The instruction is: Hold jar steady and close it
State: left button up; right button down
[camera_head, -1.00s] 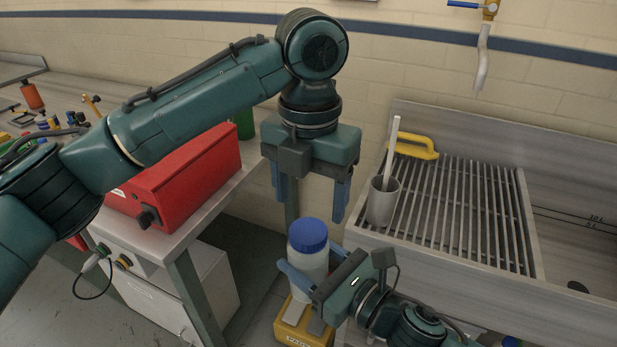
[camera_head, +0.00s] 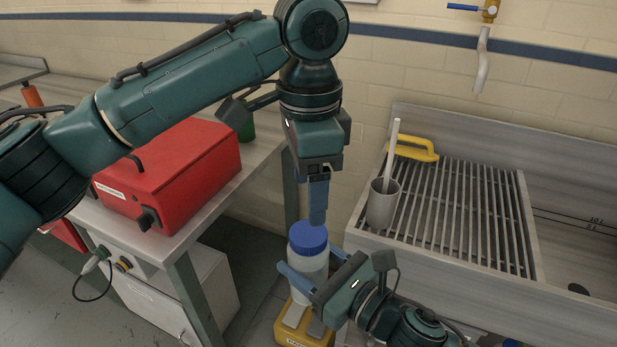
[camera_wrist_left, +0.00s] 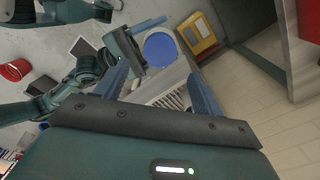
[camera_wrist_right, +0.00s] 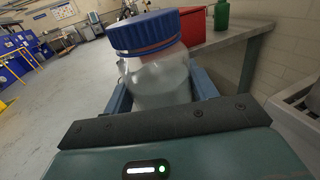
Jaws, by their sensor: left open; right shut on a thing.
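The jar (camera_head: 311,272) is a whitish, see-through container standing upright, with a blue lid (camera_head: 308,237) on top. My right gripper (camera_head: 300,283) is shut on the jar's body; in the right wrist view the jar (camera_wrist_right: 160,82) sits between its fingers, with the lid (camera_wrist_right: 143,32) looking nearly level. My left gripper (camera_head: 317,205) is open and points down just above the lid, apart from it or nearly touching. In the left wrist view the lid (camera_wrist_left: 160,49) lies ahead, beyond the open fingertips. Whether the lid is seated on its thread cannot be told.
A yellow box (camera_head: 300,328) is below the jar. A red case (camera_head: 175,172) sits on the bench at left. At right, a sink with a slatted rack (camera_head: 455,210) holds a grey cup (camera_head: 382,205) with a white stick and a yellow-handled brush (camera_head: 414,150).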

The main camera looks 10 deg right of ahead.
aim_at(309, 232)
pick_arm(q)
jog(key=n, duration=0.6)
jog(key=shift+r, duration=0.25)
jog(key=shift+f, duration=4)
jog(key=shift+c, duration=0.5)
